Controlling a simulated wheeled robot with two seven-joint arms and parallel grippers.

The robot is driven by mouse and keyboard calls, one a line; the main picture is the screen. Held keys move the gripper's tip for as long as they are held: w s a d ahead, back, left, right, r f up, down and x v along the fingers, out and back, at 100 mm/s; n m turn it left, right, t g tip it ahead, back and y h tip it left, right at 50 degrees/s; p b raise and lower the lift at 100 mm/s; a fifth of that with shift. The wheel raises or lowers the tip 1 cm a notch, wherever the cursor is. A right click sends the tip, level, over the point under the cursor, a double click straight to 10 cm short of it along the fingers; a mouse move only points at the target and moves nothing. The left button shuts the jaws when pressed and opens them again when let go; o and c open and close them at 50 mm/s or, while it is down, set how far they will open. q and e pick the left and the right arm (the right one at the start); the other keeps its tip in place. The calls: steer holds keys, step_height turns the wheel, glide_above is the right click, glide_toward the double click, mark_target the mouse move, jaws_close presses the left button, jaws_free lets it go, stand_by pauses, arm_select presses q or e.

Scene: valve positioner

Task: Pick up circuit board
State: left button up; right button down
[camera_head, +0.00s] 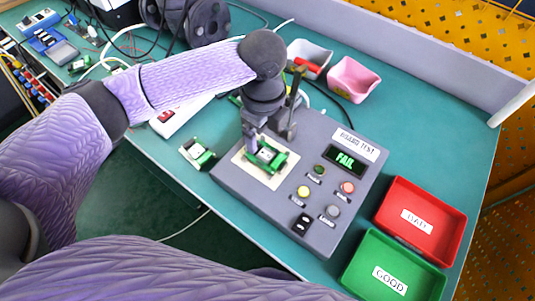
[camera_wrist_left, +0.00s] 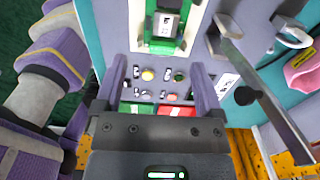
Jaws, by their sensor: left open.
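A green circuit board (camera_head: 268,156) with a pale component lies on the white pad (camera_head: 244,164) of the grey test box, below my left gripper (camera_head: 257,138). In the left wrist view the board (camera_wrist_left: 181,42) shows at the top, beyond the spread fingers of the gripper (camera_wrist_left: 152,68). The left gripper is open with nothing between its fingers. Whether a fingertip touches the board is hard to tell. A second green and white board (camera_head: 199,154) lies on the table left of the box. My right gripper is not in view.
The grey test box (camera_head: 318,222) has buttons and a display (camera_head: 345,159) reading FAIL. A lever clamp (camera_head: 293,112) stands beside the pad. A red BAD tray (camera_head: 440,238) and a green GOOD tray (camera_head: 364,279) sit at right. Pink and grey bins (camera_head: 352,80) stand behind.

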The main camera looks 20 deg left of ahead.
mark_target(268, 155)
arm_select(q)
steer(key=f+b, duration=0.1)
steer(key=f, duration=0.2)
steer(key=f+b, duration=0.1)
steer(key=f, duration=0.2)
steer(key=f+b, duration=0.1)
steer(key=f, duration=0.2)
steer(key=shift+w+d+f+b, duration=0.1)
steer(key=shift+w+d+b, duration=0.2)
steer(key=shift+b, duration=0.1)
steer(key=shift+c, duration=0.2)
steer(key=shift+r, duration=0.2)
steer(key=c, duration=0.7)
steer(key=shift+c, duration=0.7)
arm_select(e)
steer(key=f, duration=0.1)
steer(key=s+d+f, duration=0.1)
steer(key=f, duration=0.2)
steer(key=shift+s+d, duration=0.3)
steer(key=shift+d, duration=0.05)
